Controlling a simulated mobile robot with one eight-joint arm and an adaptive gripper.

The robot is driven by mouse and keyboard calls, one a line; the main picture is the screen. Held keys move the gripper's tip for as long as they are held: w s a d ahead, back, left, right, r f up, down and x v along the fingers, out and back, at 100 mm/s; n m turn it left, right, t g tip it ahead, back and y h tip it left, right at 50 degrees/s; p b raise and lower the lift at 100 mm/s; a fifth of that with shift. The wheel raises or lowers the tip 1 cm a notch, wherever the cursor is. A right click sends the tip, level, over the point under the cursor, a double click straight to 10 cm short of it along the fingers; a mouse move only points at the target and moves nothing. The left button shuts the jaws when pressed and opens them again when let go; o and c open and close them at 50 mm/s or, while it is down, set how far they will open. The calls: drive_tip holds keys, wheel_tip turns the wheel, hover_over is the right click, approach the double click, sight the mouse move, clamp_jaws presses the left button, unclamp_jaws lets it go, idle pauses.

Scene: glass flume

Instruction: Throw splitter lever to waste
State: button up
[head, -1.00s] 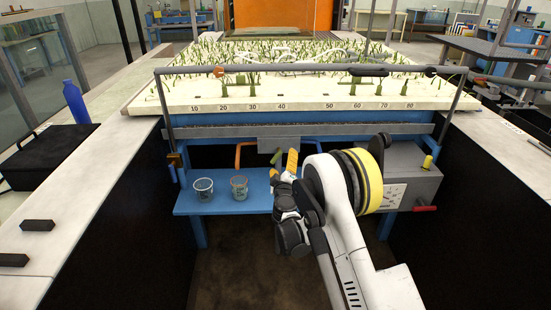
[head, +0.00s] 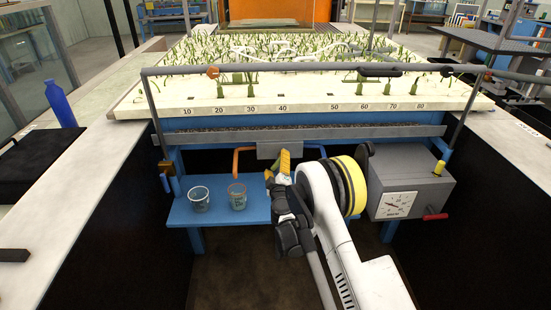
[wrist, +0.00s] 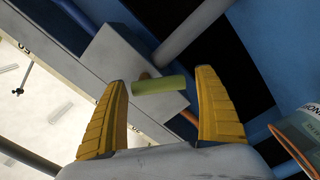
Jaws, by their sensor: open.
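The splitter lever has a short green grip (wrist: 160,85) on a brownish stem and sits against a grey box (wrist: 133,75) in the wrist view. The grip lies roughly across the picture, between and just beyond the yellow fingertips. My gripper (head: 277,170) is open in front of the same grey splitter box (head: 281,150) in the head view. I cannot tell whether either finger touches the lever. In the head view my gripper hides the lever.
A clear beaker (head: 199,203) and a brownish beaker (head: 237,199) stand on the blue shelf (head: 212,213) left of my gripper. An orange pipe (head: 236,160) runs beside the splitter box. A grey dial box (head: 415,180) stands right of my arm.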

drive_tip(key=shift+w, duration=0.1)
drive_tip(key=shift+r, duration=0.1)
drive_tip(key=c, duration=1.2)
drive_tip(key=shift+d+n, duration=0.1)
drive_tip(key=shift+n, duration=0.3)
drive_tip(key=shift+d+f+n, duration=0.15)
drive_tip(key=shift+d+n, duration=0.1)
drive_tip(key=shift+n, duration=1.1)
drive_tip(key=shift+d+f+n, duration=0.1)
drive_tip(key=shift+d+n, duration=0.1)
drive_tip(key=shift+n, duration=1.15)
drive_tip(key=o, duration=1.2)
